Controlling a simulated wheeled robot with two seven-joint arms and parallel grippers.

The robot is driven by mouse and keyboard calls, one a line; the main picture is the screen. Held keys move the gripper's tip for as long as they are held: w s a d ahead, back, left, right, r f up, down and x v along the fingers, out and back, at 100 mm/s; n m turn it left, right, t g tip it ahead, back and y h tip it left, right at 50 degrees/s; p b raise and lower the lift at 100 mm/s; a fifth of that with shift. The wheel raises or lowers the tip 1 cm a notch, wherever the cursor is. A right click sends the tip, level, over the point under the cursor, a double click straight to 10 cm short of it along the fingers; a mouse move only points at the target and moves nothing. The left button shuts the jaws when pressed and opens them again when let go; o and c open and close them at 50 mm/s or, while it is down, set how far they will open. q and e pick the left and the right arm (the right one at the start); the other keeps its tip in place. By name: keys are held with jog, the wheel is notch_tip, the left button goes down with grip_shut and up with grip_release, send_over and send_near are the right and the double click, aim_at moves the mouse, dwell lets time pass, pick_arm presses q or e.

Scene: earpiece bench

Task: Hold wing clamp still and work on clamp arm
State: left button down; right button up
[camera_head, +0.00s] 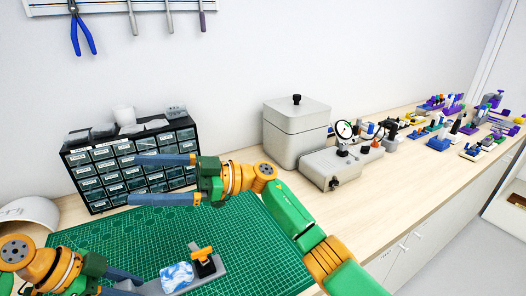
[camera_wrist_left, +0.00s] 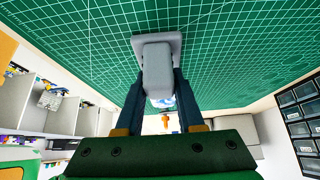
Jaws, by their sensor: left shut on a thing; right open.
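The wing clamp (camera_head: 152,287) has a grey body and lies on the green cutting mat (camera_head: 250,230) at the bottom of the head view. A blue-and-white marbled piece (camera_head: 177,276) sits on it, beside the orange and black clamp arm (camera_head: 203,258). My left gripper (camera_head: 126,283) is shut on the clamp's grey end. The left wrist view shows its two fingers (camera_wrist_left: 158,100) on either side of a grey block (camera_wrist_left: 157,70). My right gripper (camera_head: 138,180) is open and empty, above the mat and in front of the drawer cabinet, apart from the clamp arm.
A black cabinet of small drawers (camera_head: 96,172) stands at the back left. A grey lidded box (camera_head: 297,130) and a grey device with dials (camera_head: 335,166) stand right of the mat. Several colourful fixtures (camera_head: 440,135) fill the far bench. The mat's right part is clear.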

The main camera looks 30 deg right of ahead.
jog(key=w+d+r+m+t+h, duration=0.2)
jog(key=w+d+m+t+h, duration=0.1)
jog(key=d+m+t, duration=1.25)
jog(key=s+d+f+m+t+h, duration=0.1)
jog(key=d+f+m+t+h, duration=0.2)
jog(key=d+m+h, duration=0.4)
jog(key=s+d+f+m+t+h, duration=0.1)
jog(key=d+f+m+t+h, duration=0.3)
jog(key=d+m+h, duration=0.3)
jog(key=d+h, duration=0.3)
jog(key=h, duration=0.4)
jog(key=shift+s+d, duration=0.3)
jog(key=shift+d, duration=0.1)
jog(key=shift+m, duration=0.25)
